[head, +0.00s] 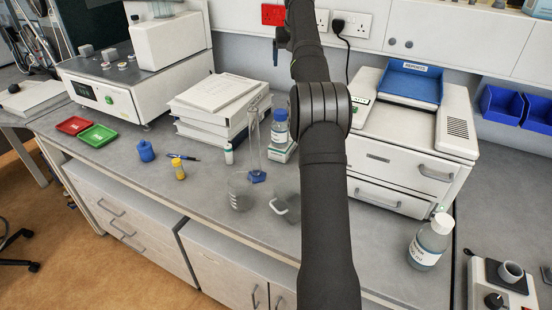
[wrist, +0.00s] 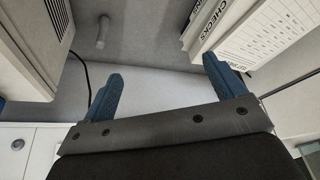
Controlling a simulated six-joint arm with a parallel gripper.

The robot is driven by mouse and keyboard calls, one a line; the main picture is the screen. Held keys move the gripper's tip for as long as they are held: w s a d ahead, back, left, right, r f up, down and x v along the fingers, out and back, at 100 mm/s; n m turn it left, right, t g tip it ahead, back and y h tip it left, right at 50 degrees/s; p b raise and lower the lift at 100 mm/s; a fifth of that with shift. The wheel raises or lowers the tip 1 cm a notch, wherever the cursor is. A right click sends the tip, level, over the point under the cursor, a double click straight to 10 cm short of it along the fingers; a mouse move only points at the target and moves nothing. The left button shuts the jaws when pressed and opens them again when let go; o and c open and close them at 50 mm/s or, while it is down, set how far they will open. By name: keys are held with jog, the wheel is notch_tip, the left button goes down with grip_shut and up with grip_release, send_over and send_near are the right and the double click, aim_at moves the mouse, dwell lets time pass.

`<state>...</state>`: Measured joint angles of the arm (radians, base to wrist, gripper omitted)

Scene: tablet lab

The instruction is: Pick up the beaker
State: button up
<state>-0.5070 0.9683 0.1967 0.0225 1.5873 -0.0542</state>
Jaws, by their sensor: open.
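A clear glass beaker (head: 240,194) with faint markings stands upright on the grey bench near its front edge, in the head view. A second clear glass vessel (head: 287,207) with a handle stands just right of it, close to my arm. My gripper shows in the wrist view (wrist: 163,88), its two blue fingers spread apart with nothing between them. It is far from the beaker, which is not in the wrist view. In the head view my arm reaches up toward the back wall, and the fingers are not clearly visible.
Behind the beaker stand a tall glass cylinder (head: 254,145), a blue-capped bottle (head: 280,128) and stacked binders (head: 212,118). A labelled bottle (head: 428,243) stands at right.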

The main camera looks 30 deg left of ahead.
jog(key=s+d+f+n+g+h, duration=0.2)
jog(key=s+f, duration=0.5)
jog(key=s, duration=0.1)
jog(key=n+g, duration=0.2)
jog(key=n, duration=0.6)
send_over(240, 192)
jog(key=w+a, duration=0.2)
jog(key=w, duration=0.1)
notch_tip(240, 192, down, 3)
notch_tip(240, 192, down, 17)
jog(key=shift+s+f, duration=0.1)
jog(key=shift+f, duration=0.05)
jog(key=shift+c, duration=0.2)
jog(key=c, duration=1.1)
